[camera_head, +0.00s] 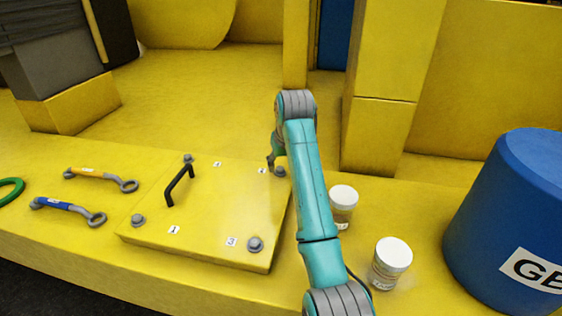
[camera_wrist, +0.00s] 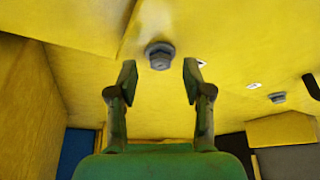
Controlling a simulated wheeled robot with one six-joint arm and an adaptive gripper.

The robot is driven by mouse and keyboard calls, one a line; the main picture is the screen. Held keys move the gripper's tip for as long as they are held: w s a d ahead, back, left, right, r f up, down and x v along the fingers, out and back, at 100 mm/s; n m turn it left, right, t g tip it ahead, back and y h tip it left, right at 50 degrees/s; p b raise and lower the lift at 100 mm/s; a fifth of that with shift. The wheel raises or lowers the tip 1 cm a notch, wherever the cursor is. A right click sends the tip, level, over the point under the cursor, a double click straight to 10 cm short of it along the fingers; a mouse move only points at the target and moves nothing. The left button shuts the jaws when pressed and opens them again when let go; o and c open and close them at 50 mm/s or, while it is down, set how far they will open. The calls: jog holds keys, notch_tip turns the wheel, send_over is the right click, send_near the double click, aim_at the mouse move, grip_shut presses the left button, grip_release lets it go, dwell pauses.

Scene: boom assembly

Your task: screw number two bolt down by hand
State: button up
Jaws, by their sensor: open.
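A yellow plate (camera_head: 215,215) lies on the yellow ledge with grey bolts at its corners. The far-right bolt (camera_head: 279,171) has a small label beside it, too small to read for certain. My gripper (camera_head: 272,161) is at that corner, partly hidden behind my arm. In the wrist view my gripper (camera_wrist: 159,78) is open and empty. The bolt (camera_wrist: 160,56) shows just beyond and between the two fingertips, with no visible contact. The near bolts sit by labels 1 and 3: bolt one (camera_head: 138,220) and bolt three (camera_head: 255,244). The far-left bolt (camera_head: 188,159) stands near the handle.
A black handle (camera_head: 179,185) rises from the plate. Two wrenches, yellow-handled (camera_head: 100,177) and blue-handled (camera_head: 68,209), lie to the left. Two white-lidded jars (camera_head: 342,205) (camera_head: 390,262) and a blue drum (camera_head: 510,225) stand right. A yellow post (camera_head: 385,90) rises behind.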

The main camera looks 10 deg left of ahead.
jog(key=shift+w+a+f, duration=0.15)
jog(key=shift+w+f, duration=0.1)
jog(key=shift+f, duration=0.4)
grip_shut()
jog(key=shift+m, duration=0.3)
jog(key=m, duration=0.1)
jog(key=m+h, duration=0.1)
jog(key=m, duration=0.1)
jog(key=m+h, duration=0.1)
jog(key=m, duration=0.1)
jog(key=shift+s+a+r+t, duration=0.1)
jog(key=shift+a+t, duration=0.15)
jog(key=shift+t, duration=0.15)
jog(key=m+h, duration=0.1)
jog(key=m, duration=0.1)
jog(key=m+h, duration=0.1)
jog(key=m, duration=0.2)
jog(key=shift+a+m+g, duration=0.2)
jog(key=shift+m+g, duration=0.1)
